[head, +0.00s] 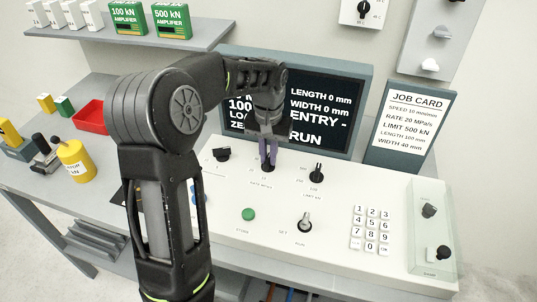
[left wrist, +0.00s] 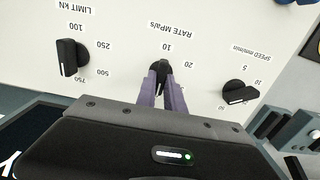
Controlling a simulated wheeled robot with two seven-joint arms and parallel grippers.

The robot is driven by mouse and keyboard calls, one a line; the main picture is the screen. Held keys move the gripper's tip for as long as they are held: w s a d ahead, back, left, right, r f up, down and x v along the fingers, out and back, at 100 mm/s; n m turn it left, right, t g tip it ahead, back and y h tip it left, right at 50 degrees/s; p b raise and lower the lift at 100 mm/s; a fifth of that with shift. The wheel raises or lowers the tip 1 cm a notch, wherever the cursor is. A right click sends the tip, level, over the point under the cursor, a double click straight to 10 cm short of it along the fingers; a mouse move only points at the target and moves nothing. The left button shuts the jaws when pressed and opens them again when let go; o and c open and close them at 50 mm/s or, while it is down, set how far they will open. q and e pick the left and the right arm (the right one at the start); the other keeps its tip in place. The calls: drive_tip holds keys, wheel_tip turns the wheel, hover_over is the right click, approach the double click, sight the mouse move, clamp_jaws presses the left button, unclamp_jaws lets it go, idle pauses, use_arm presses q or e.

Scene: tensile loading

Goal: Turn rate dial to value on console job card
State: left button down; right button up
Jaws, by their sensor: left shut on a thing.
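The black rate dial (left wrist: 159,68) sits on the white console, under the label RATE MPa/s, with 10 and 20 printed beside it in the left wrist view. My left gripper (left wrist: 162,84) is shut on this dial with its two purple fingers, which hide part of the knob. I cannot tell which value its pointer marks. In the head view the left gripper (head: 268,164) reaches down to the console and mostly hides the dial. The job card (head: 405,118) at the right reads RATE 20 MPa/s. My right gripper is not in view.
The limit dial (left wrist: 70,57) and the speed dial (left wrist: 238,92) flank the rate dial. A green button (head: 248,214), a lower selector knob (head: 305,220) and a keypad (head: 371,230) are on the console. The screen (head: 322,118) stands behind, partly hidden by my left arm.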

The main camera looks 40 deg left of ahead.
use_arm(q)
drive_tip(key=shift+m, duration=0.3)
idle(0.4)
drive_tip(key=m, duration=0.5)
drive_tip(key=shift+d+m+b, duration=0.1)
drive_tip(key=shift+m+b, duration=0.2)
drive_tip(key=shift+m, duration=0.1)
drive_tip(key=m, duration=0.5)
drive_tip(key=shift+d, duration=0.1)
drive_tip(key=shift+m, duration=0.3)
drive_tip(key=c, duration=1.4)
unclamp_jaws()
drive_tip(key=shift+c, duration=0.2)
drive_tip(key=shift+r, duration=0.1)
